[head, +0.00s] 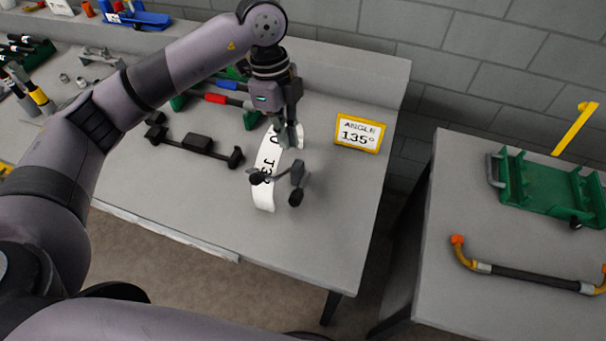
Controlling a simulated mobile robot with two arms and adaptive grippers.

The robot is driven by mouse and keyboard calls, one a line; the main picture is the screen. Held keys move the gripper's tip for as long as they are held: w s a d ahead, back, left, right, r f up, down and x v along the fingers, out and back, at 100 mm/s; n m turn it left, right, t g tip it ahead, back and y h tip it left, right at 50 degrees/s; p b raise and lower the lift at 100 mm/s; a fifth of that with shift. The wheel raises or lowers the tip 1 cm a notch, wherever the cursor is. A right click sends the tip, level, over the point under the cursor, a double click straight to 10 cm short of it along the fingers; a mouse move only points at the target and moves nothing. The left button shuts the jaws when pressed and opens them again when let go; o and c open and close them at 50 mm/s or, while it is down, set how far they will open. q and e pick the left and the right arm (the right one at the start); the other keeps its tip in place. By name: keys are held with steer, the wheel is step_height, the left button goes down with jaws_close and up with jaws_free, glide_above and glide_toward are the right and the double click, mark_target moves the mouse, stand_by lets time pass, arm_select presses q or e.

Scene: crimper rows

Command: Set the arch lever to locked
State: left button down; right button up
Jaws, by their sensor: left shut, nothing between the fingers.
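A white curved plate (264,196) with black markings, partly hidden, lies on the grey table. A dark grey lever-like fitting (297,172) with black round ends stands over it; I take this to be the arch lever, but cannot tell its setting. My left gripper (291,146) points down, shut and empty, just above the far end of the white plate and behind the fitting. I cannot tell whether its tips touch anything. A yellow-framed sign (360,133) reading "ANGLE 135°" stands to the right. My right gripper is not in view.
A black bar fitting (196,146) lies left of the plate, and a green rack with red and blue handles (217,98) is behind. A second table (452,290) at right holds a green tray (552,186) and a bent pipe (530,276). The front right of my table is clear.

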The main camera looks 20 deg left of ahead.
arm_select(q)
steer(key=n, duration=0.2)
steer(key=p, duration=0.4)
glide_toward(296, 192)
steer(key=f, duration=0.4)
steer(key=d+f, duration=0.1)
steer(key=f, duration=0.1)
steer(key=shift+s, duration=0.25)
steer(key=shift+f, duration=0.55)
